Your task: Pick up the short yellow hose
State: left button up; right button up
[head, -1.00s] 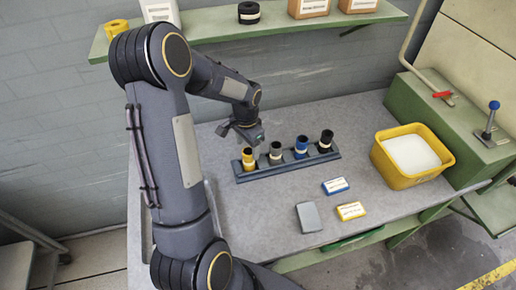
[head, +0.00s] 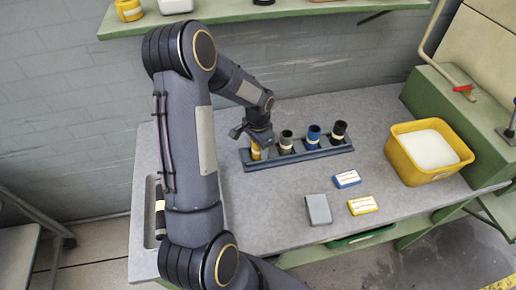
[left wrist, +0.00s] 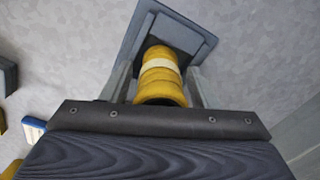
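The short yellow hose (head: 256,153) stands in the leftmost place of the dark grey rack (head: 310,154), partly hidden by my left gripper (head: 254,141) right above it. In the left wrist view the hose (left wrist: 161,82) shows ribbed yellow with a pale band, its far end at the rack (left wrist: 185,38). The fingers of my left gripper (left wrist: 160,82) stand on either side of the hose, apparently open, with narrow gaps. My right gripper is not in view.
A grey-black hose (head: 286,142), a blue hose (head: 313,136) and a black hose (head: 338,132) share the rack. A yellow bin (head: 402,160) stands right. A grey box (head: 318,210) and two small cartons lie in front. A shelf (head: 280,17) runs above.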

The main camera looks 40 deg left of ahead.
pick_arm(q)
jog(key=c, duration=0.9)
